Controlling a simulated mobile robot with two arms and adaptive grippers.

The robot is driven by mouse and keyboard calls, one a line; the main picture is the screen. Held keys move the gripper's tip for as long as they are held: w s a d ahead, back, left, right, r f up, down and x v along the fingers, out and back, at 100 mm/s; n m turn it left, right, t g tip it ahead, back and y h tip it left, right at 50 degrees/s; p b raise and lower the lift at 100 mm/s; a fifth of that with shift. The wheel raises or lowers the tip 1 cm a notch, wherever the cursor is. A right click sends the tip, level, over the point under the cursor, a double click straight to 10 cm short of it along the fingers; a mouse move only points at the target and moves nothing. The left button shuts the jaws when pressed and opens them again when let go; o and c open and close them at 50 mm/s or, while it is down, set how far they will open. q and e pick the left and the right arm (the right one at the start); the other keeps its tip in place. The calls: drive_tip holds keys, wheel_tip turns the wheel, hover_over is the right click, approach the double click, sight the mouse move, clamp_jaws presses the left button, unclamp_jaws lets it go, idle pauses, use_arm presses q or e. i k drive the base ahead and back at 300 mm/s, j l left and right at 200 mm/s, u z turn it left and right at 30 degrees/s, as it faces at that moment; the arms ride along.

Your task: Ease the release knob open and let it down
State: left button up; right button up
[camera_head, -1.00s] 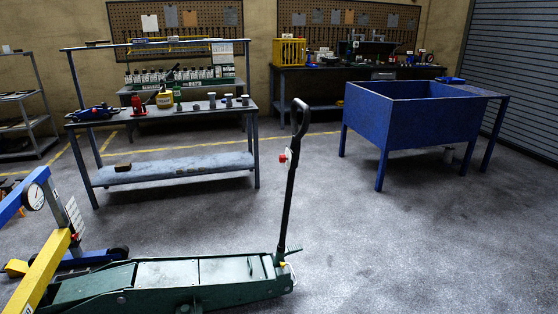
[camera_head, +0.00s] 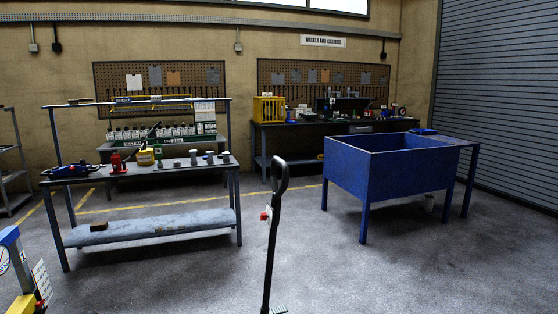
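The trolley jack's black handle (camera_head: 270,245) stands nearly upright in the lower middle of the head view, with a loop grip (camera_head: 280,177) at its top. A small red knob (camera_head: 264,215) sits on the left side of the handle, below the loop. The jack's body is below the picture's bottom edge; only a bit of the handle's base (camera_head: 276,310) shows. Neither of my grippers is in view, and nothing touches the handle.
A blue tank on legs (camera_head: 390,170) stands right of the handle. A workbench (camera_head: 150,172) with bottles and tools stands at the left. Blue and yellow equipment (camera_head: 18,275) is at the lower left edge. The floor around the handle looks clear.

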sight(263, 215)
drive_tip(key=i+j+z, duration=0.1)
drive_tip(key=i+j, duration=0.55)
drive_tip(key=j, duration=0.2)
